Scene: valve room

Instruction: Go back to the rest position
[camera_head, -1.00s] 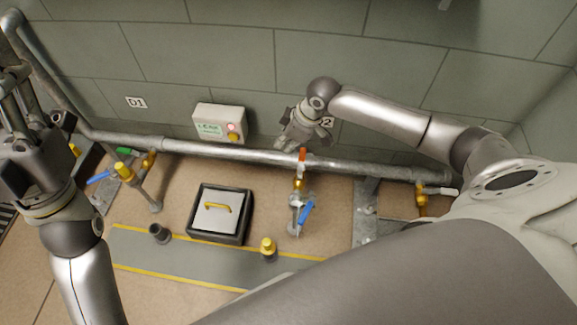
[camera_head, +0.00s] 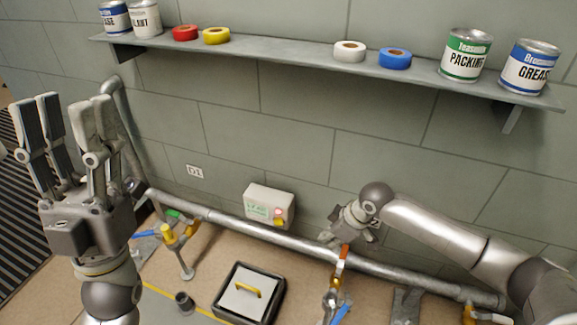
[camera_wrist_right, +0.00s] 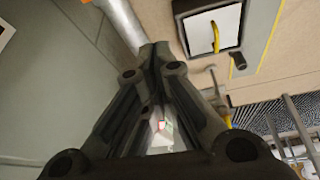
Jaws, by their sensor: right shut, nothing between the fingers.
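My left gripper (camera_head: 72,125) stands at the left of the head view with its fingers pointing up. The fingers are spread apart with nothing between them. My right gripper (camera_head: 342,226) is by the wall above the pipe, close to the orange-red valve handle (camera_head: 343,258); I cannot tell whether they touch. In the right wrist view, the fingers of my right gripper (camera_wrist_right: 155,60) meet at their tips and hold nothing.
A grey pipe (camera_head: 270,236) runs along the wall, with a control box (camera_head: 262,200) above it. A shelf (camera_head: 290,59) with cans and tape rolls spans the wall above. A framed hatch (camera_head: 240,303) lies on the floor.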

